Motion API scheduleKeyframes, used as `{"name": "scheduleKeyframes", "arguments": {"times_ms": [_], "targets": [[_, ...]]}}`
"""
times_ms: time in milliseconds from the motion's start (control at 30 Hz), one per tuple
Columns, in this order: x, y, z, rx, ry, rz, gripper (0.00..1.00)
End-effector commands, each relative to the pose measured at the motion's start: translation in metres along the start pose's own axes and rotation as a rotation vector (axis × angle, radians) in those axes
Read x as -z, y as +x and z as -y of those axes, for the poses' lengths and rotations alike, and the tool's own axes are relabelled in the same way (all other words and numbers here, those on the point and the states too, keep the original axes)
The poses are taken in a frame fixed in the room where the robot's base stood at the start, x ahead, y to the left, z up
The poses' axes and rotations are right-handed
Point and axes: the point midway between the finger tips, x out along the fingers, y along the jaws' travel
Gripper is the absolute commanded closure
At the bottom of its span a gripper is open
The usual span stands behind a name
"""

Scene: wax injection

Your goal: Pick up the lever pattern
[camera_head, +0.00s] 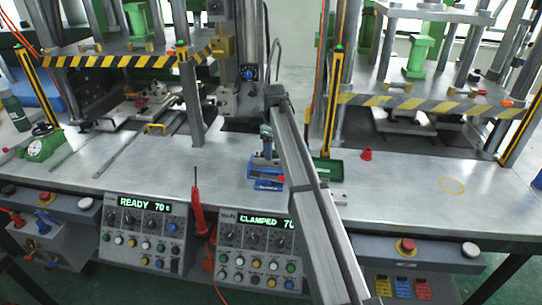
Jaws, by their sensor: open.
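I cannot pick out a lever pattern with certainty. Small pale parts (157,90) sit among metal pieces in the left press, too small to name. My arm crosses the bench from the bottom right toward the middle. Its far end, with my gripper (273,97), is above the bench near the grey machine column. The jaws look empty, though the fingers are small and hard to make out. A blue fixture (266,183) with a teal-grey upper part stands on the bench just left of my arm. My arm hides the bench behind it.
Presses with striped guards (125,61) stand left and right. Control panels (147,232) line the front. The right front bench is clear.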

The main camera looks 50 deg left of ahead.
Motion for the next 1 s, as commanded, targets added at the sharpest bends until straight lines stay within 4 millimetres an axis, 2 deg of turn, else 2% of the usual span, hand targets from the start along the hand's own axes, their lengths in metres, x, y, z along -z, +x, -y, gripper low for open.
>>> {"name": "scheduleKeyframes", "arguments": {"times_ms": [100, 300, 900, 1000], "targets": [[0.0002, 0.0073, -0.0003, 0.000, 0.000, 0.000, 0.37], [0.0003, 0.0092, -0.0004, 0.000, 0.000, -0.001, 0.38], [0.0013, 0.0125, 0.0008, 0.000, 0.001, -0.003, 0.95], [0.0014, 0.0125, 0.0011, 0.001, 0.001, -0.003, 1.00]]}}
